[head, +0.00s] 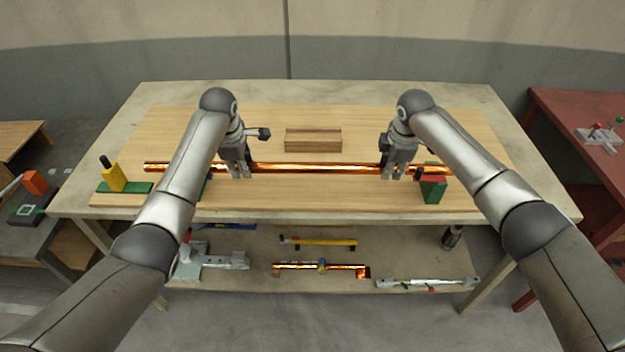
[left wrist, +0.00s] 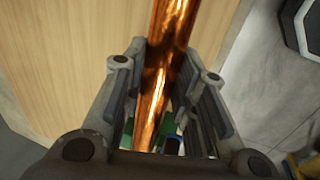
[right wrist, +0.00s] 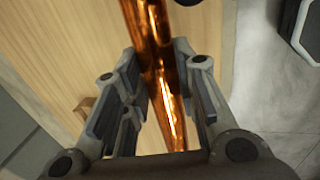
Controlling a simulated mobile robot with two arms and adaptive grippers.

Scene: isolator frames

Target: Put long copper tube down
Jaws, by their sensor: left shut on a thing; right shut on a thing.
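The long copper tube (head: 310,168) runs left to right across the wooden board on the table in the head view. My left gripper (head: 238,174) is shut on it left of the middle, and my right gripper (head: 395,174) is shut on it toward the right. In the left wrist view the tube (left wrist: 165,60) passes between the fingers (left wrist: 160,120). In the right wrist view the tube (right wrist: 155,50) also passes between the fingers (right wrist: 160,115). Whether the tube touches the board or its supports is hard to tell.
A wooden grooved block (head: 313,140) lies behind the tube. A yellow and green stand (head: 114,178) is at the left and a green and red block (head: 433,188) at the right. The board (head: 310,195) is clear in front. Tools lie on the lower shelf (head: 320,245).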

